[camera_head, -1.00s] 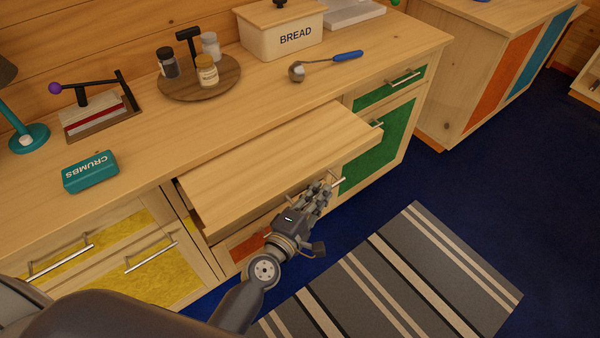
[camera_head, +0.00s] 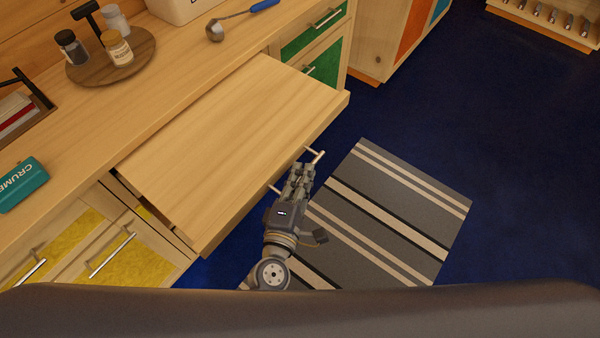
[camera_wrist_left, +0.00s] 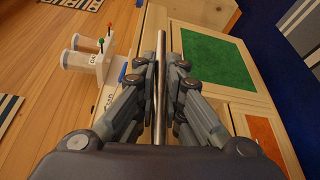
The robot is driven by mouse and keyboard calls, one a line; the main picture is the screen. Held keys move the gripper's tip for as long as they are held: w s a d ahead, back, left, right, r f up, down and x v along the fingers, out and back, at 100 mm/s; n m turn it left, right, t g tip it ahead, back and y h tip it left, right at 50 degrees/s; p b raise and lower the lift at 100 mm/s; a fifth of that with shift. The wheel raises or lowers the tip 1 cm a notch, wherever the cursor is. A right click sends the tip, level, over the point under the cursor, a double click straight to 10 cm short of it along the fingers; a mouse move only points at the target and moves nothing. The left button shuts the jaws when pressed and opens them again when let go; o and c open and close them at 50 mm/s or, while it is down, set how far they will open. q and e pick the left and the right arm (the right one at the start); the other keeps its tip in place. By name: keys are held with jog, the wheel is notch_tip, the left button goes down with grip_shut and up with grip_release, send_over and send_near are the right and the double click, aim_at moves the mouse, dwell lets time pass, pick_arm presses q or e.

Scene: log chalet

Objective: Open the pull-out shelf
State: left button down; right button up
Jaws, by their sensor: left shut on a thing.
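The pull-out shelf (camera_head: 235,140) is a plain wooden board that sticks out well from the counter front in the head view. A metal bar handle (camera_head: 316,156) runs along its front edge. My left gripper (camera_head: 301,172) is at this handle, with its fingers shut around the bar. In the left wrist view the bar (camera_wrist_left: 160,85) runs between the two fingers (camera_wrist_left: 167,92). The middle of the handle is hidden by the fingers in the head view. My right gripper is not in view.
A striped rug (camera_head: 390,215) lies on the blue floor below the shelf. Yellow-fronted cabinets (camera_head: 130,262) are left of it, and a green drawer (camera_head: 312,35) is beyond. Jars on a round board (camera_head: 110,60) and a ladle (camera_head: 216,30) stand on the counter.

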pick_arm(q)
jog(key=c, duration=2)
grip_release()
jog(key=shift+o, duration=0.2)
jog(key=v, duration=1.2)
jog(key=s+a+f+m+g, duration=0.2)
jog(key=f+m, duration=0.2)
jog(key=f, duration=0.6)
jog(key=s+a+f+m+g, duration=0.2)
jog(key=f+m+g, duration=0.15)
jog(key=f, duration=0.75)
jog(key=s+a+f+m+g, duration=0.2)
jog(key=f+m, duration=0.3)
jog(key=f, duration=0.5)
jog(key=s+a+f+m+g+y, duration=0.4)
jog(key=s+a+f+m+g, duration=0.3)
jog(key=s+a+f, duration=0.8)
jog(key=s+f+g, duration=0.1)
jog(key=s+f, duration=0.1)
jog(key=s, duration=0.2)
jog(key=shift+y, duration=0.4)
